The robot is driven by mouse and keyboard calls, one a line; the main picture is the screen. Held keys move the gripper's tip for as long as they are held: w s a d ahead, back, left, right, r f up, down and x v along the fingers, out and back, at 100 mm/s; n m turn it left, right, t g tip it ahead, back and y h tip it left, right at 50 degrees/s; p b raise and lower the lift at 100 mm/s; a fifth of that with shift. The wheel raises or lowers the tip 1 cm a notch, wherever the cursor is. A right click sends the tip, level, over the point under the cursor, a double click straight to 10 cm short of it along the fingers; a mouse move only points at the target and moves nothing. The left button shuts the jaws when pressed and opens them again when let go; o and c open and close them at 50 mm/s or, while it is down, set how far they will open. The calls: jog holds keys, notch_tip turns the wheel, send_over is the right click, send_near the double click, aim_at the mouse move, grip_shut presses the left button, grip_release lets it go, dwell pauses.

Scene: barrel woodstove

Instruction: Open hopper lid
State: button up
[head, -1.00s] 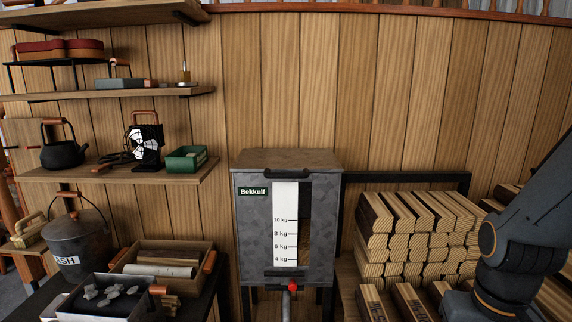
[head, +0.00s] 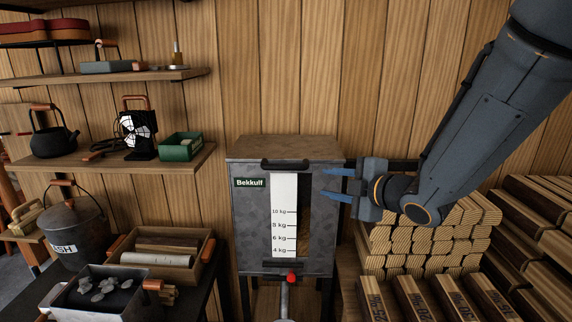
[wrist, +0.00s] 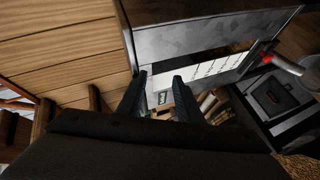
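The grey metal hopper (head: 252,220) stands against the plank wall, with a "Bekkulf" label and a white kg scale on its front. Its lid (head: 285,147) lies flat and shut on top, with a dark handle (head: 285,163) at the front edge. My gripper (head: 324,184) is open and empty. Its blue fingers point left by the hopper's upper right front, below and right of the handle; whether they touch the hopper I cannot tell. In the wrist view the spread fingers (wrist: 160,78) show, with the hopper's grey front (wrist: 175,42) beyond them.
Stacked firewood (head: 425,240) fills the right side, below my arm. Wall shelves (head: 120,165) hold a kettle and a fan at left. A table with a wooden tray (head: 165,258) and an ash bucket (head: 72,230) stands lower left. A red knob (head: 291,277) sits below the hopper.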

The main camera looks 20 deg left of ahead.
aim_at(289, 168)
jog(key=a+n+y, duration=0.1)
jog(key=a, duration=0.3)
jog(key=a+r+n+g+y+p, duration=0.1)
jog(key=a+n, duration=0.1)
jog(key=a, duration=0.2)
jog(key=w+a+r+n+y+p, duration=0.1)
jog(key=a, duration=0.3)
jog(key=shift+w+r+g, duration=0.1)
jog(key=shift+r+g, duration=0.1)
jog(key=shift+g, duration=0.1)
grip_shut()
